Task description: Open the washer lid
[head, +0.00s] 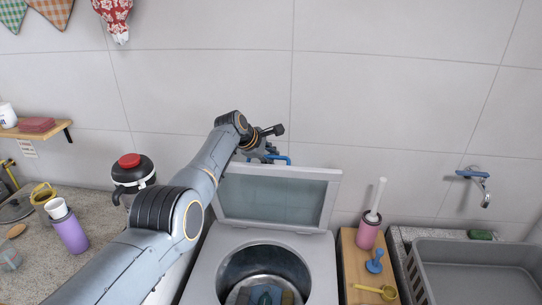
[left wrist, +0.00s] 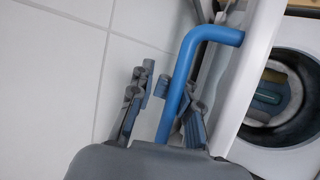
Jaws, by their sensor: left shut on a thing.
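The washer (head: 210,262) stands in front of the tiled wall with its lid (head: 275,200) raised and tilted back, a glass pane in its frame. The round drum (head: 264,268) is open to view, with dark, blue and tan items inside. A blue handle (head: 281,160) shows at the lid's top edge; in the left wrist view the handle (left wrist: 215,35) bends down between my fingers. My left gripper (head: 264,156) is at the handle, behind the lid's upper edge, and shut on it; it also shows in the left wrist view (left wrist: 168,85). My right gripper is not in view.
Left counter holds a purple bottle (head: 71,233) and a dark red-topped container (head: 132,178). Right of the washer, a wooden board (head: 352,262) carries a pink brush holder (head: 368,232), a blue stopper (head: 374,262) and a yellow scoop (head: 386,293). A grey sink (head: 480,262) lies farther right.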

